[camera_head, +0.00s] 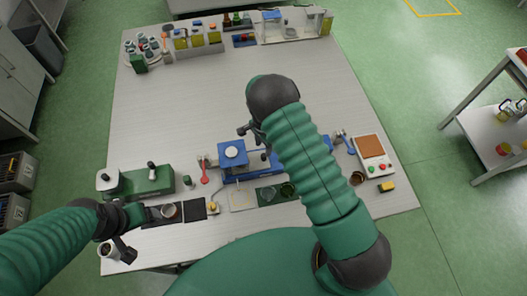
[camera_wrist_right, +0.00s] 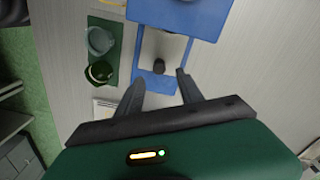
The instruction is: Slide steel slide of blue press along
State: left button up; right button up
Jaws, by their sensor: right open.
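The blue press (camera_head: 233,157) stands on the table in front of me, partly behind my right arm. In the right wrist view its blue frame (camera_wrist_right: 205,18) fills the upper middle. The steel slide (camera_wrist_right: 170,48) is a grey plate in that frame, with a dark knob (camera_wrist_right: 159,66) standing up from it. My right gripper (camera_head: 250,130) is open; in the right wrist view its fingers (camera_wrist_right: 160,86) point towards the knob, which shows in the gap just past the tips. Contact does not show. My left gripper (camera_head: 122,226) is at the table's left front; its jaws are unclear.
A green machine (camera_head: 148,181) stands left of the press. A green mat (camera_head: 268,195) with small bowls lies in front of it. A control box (camera_head: 373,153) stands at the right. Jars and bottles (camera_head: 195,38) line the back. The middle of the table is clear.

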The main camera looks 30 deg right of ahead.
aim_at(264, 155)
notch_tip(264, 155, down, 7)
jog(key=shift+r+p, duration=0.15)
jog(key=shift+p, duration=0.4)
jog(key=shift+c, duration=0.4)
grip_shut()
jog(key=shift+r, duration=0.1)
dwell(0.5)
